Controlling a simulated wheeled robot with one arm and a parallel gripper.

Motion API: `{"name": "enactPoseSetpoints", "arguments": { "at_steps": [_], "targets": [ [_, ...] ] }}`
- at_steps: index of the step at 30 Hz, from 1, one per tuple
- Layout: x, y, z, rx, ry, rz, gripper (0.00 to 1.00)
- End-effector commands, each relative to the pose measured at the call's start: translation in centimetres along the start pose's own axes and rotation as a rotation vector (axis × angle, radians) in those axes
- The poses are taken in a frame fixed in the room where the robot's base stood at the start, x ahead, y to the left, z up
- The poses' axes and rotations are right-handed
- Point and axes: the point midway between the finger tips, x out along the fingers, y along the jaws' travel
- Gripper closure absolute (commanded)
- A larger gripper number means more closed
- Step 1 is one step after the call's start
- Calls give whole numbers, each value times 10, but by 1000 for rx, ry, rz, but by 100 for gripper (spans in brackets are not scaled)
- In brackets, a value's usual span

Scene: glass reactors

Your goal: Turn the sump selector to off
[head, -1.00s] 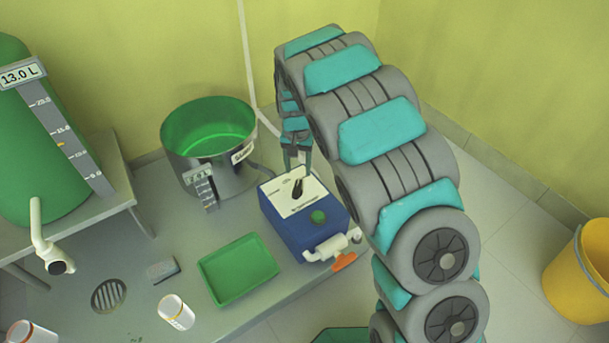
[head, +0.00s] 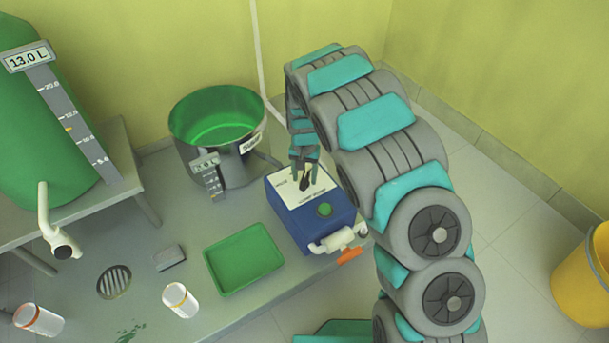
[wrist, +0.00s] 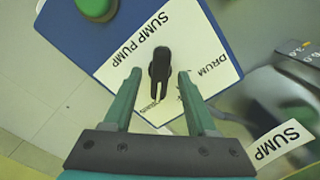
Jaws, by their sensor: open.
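The sump selector (wrist: 160,70) is a black knob on the white label plate of a blue sump pump box (head: 288,228). In the wrist view its slotted end points down the picture, toward a small label that I cannot read clearly; "DRUM" is printed to its right. My gripper (wrist: 157,75) is open, with its teal fingers on either side of the knob and gaps showing on both sides. In the head view my gripper (head: 304,178) reaches down over the plate from behind, and the knob (head: 305,183) is partly hidden by the fingers.
A green tray (head: 244,260) lies in front. A green drum (head: 35,125) is far left.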

Motion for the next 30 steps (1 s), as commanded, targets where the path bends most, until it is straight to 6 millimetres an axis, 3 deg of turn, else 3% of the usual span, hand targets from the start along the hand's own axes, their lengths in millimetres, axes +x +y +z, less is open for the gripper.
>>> {"name": "enactPoseSetpoints", "arguments": {
  "at_steps": [2,17,30],
  "targets": [
    [0,0,0,0,0,0,43],
    [-1,0,0,0,0,0,99],
    [-1,0,0,-10,0,0,100]
  ]
}}
